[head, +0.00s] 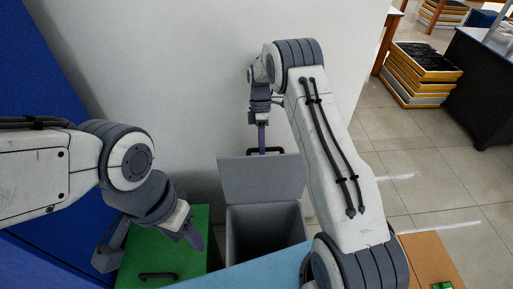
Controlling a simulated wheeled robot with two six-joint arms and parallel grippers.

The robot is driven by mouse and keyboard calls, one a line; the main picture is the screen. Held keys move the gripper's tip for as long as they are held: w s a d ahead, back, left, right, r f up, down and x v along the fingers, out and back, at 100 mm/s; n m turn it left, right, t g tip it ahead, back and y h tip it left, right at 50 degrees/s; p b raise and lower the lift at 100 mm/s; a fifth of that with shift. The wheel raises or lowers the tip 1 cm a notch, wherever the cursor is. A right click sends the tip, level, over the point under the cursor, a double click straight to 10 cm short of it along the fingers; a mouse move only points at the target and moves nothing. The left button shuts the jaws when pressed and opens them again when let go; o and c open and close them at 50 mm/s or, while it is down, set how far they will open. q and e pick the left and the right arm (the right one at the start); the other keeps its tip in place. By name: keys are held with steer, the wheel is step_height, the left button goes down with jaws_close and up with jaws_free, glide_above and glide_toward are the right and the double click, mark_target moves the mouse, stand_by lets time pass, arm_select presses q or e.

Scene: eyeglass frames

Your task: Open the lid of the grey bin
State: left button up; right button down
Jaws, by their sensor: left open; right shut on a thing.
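The grey bin (265,232) stands below the centre of the head view, and I can see into it. Its grey lid (262,178) is raised at the back of the opening, tilted up towards the white wall. My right gripper (263,146) is shut on the dark handle of the lid at its upper edge. The handle is partly hidden by the fingers. My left gripper (190,233) is open and empty over the green bin, to the left of the grey bin.
A green bin (200,262) with a shut lid and dark handle stands left of the grey bin. A blue panel (55,110) is at the left, a light blue surface (250,270) in front. Stacked trays (418,75) and a dark cabinet (485,85) stand at far right on open floor.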

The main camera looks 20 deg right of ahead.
steer(key=shift+s+d+f, duration=0.15)
steer(key=shift+d+f, duration=0.1)
steer(key=shift+f, duration=0.05)
steer(key=c, duration=0.8)
jaws_free()
steer(key=shift+d, duration=0.1)
steer(key=shift+r, duration=0.15)
step_height(320, 180, up, 4)
steer(key=shift+s+d+r+b, duration=0.1)
steer(key=shift+d+b, duration=0.05)
steer(key=shift+b, duration=0.65)
steer(key=s+d+r, duration=0.2)
steer(key=s+d+r+b, duration=0.1)
steer(key=s+d+r, duration=0.1)
steer(key=s+d, duration=0.1)
steer(key=s+d+r+b, duration=0.1)
steer(key=s+d+r, duration=0.1)
steer(key=s, duration=0.1)
steer(key=shift+s+d+r, duration=0.15)
steer(key=shift+d+r, duration=0.15)
steer(key=shift+r, duration=0.1)
